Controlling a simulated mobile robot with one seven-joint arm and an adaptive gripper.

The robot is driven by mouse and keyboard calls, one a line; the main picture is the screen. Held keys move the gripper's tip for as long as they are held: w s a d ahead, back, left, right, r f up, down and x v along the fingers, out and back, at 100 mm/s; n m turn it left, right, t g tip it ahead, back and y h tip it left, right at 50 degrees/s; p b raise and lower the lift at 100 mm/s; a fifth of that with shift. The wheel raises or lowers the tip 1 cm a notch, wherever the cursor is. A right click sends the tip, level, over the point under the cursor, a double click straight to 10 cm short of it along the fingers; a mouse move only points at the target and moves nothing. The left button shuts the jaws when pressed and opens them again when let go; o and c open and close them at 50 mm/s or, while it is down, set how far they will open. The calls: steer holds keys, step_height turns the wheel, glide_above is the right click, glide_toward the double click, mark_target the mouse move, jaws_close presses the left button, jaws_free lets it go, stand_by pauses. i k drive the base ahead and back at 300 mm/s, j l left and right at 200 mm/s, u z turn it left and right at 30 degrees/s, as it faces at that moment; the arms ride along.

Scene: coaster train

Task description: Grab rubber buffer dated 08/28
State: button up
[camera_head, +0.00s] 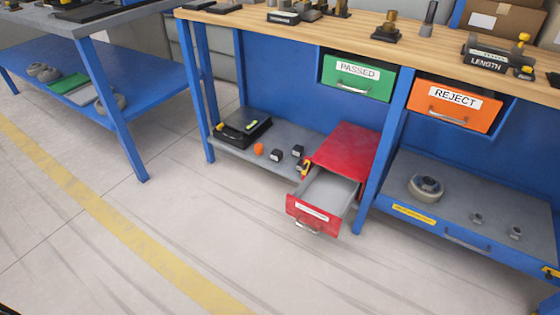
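No rubber buffer can be made out for certain, and no date 08/28 is readable. Two small dark blocks, a left one (276,155) and a right one (298,151), sit on the grey lower shelf (240,158) of the workbench. Their pale top or front faces are too small to read. A small orange piece (259,149) lies just left of them. A red cabinet (350,145) stands right of the blocks, its drawer (313,213) pulled out. The drawer's visible floor looks empty, and its label is unreadable. My gripper is not in view.
A green PASSED drawer (357,77) and an orange REJECT drawer (455,103) hang under the wooden benchtop (340,30). A black case (243,130) lies on the lower shelf. A blue-legged table (118,110) stands at left. The floor (180,215) in front is clear.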

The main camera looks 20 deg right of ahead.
mark_target(276, 155)
steer(key=i+l+u, duration=0.25)
steer(key=l, duration=0.25)
steer(key=i+l+u, duration=0.1)
steer(key=i+u, duration=0.2)
steer(key=i, duration=0.3)
steer(key=i+l+u, duration=0.25)
steer(key=i, duration=0.35)
steer(key=l, duration=0.35)
steer(key=i, duration=0.05)
